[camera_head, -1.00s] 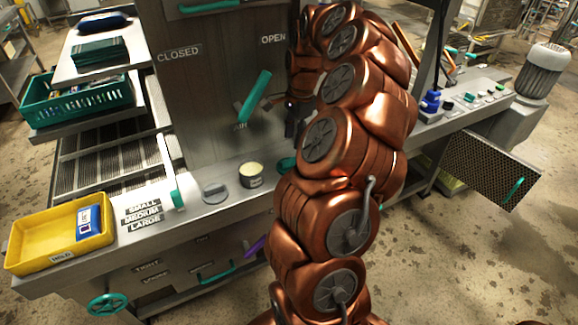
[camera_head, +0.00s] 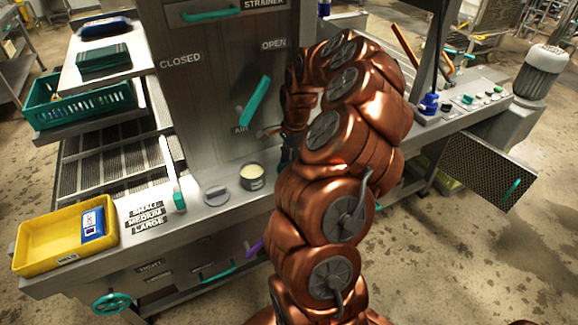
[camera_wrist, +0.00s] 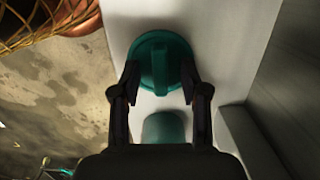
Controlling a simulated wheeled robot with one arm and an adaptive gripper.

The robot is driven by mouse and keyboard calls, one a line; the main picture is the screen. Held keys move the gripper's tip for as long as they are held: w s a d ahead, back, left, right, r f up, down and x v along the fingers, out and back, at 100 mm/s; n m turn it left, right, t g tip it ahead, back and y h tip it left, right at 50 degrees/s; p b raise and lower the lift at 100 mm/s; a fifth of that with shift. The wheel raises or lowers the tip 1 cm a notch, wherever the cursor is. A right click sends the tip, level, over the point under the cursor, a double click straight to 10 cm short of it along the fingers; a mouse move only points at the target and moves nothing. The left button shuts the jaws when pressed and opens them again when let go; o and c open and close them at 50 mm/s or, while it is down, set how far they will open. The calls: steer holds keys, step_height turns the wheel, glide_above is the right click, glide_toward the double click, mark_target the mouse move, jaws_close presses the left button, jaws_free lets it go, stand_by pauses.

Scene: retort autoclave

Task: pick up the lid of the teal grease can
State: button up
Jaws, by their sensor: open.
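The teal lid (camera_wrist: 160,50) is round with a raised bar across its top. In the wrist view it lies on the pale counter. My gripper (camera_wrist: 160,78) is open, with one dark finger on each side of the lid's near part; I cannot tell whether they touch it. An open grey can (camera_head: 252,178) with cream-coloured contents stands just left of my gripper.
A grey knob (camera_head: 215,195) is left of the can. A second teal piece (camera_wrist: 165,127) lies near the lid, partly hidden by my gripper. The tall machine front (camera_head: 205,105) rises behind. A yellow tray (camera_head: 40,262) sits at the counter's left end.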

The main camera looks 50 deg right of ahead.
jaws_close()
steer(key=shift+r, duration=0.1)
stand_by(0.3)
